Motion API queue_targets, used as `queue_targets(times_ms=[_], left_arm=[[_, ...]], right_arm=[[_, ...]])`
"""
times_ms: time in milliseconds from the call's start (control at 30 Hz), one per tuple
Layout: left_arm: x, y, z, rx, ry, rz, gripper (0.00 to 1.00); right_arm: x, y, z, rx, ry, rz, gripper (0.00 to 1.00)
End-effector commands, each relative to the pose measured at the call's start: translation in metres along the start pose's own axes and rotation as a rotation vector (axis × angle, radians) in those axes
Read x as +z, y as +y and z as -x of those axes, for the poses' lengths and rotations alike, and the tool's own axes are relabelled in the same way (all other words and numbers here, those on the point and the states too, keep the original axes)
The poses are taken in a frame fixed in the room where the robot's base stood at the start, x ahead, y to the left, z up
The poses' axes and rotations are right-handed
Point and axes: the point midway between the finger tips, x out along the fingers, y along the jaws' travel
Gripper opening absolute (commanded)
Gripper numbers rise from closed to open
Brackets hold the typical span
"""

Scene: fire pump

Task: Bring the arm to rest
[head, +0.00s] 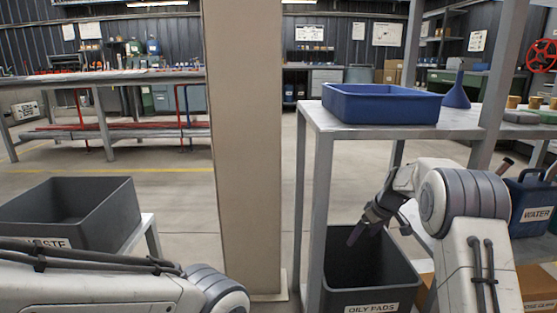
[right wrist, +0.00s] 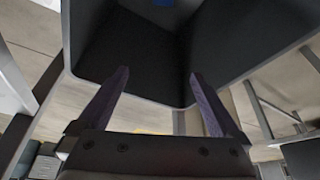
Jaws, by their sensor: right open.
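My right arm (head: 455,205) comes in from the lower right in the head view. Its gripper (head: 355,236) points down at the opening of the dark bin labelled OILY PADS (head: 372,280). In the right wrist view the gripper's two fingers (right wrist: 160,95) stand wide apart with nothing between them. The dark bin's inside (right wrist: 150,50) fills the upper part of that view, with a small blue patch at its top. My left arm (head: 90,283) lies across the lower left of the head view. Its gripper is out of view.
A grey bin labelled WASTE (head: 105,215) stands on a stand at left. A tan column (head: 248,150) rises in the middle. A metal shelf (head: 440,128) at right holds a blue tray (head: 380,105) and a blue funnel (head: 457,92). A blue WATER container (head: 533,195) stands at far right.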

Motion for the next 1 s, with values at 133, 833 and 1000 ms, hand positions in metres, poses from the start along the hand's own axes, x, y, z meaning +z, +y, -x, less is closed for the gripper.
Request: queue_targets(times_ms=[133,833,1000], left_arm=[[-0.001,0.002,0.021,0.000,-0.001,0.000,1.00],[-0.001,0.002,0.030,0.000,-0.001,0.000,1.00],[-0.001,0.001,0.016,0.000,-0.001,0.000,1.00]], right_arm=[[-0.008,0.000,0.020,-0.001,-0.001,0.000,1.00],[-0.012,0.000,0.029,-0.001,-0.001,0.000,1.00],[-0.006,0.000,0.015,-0.001,-0.002,0.000,1.00]])
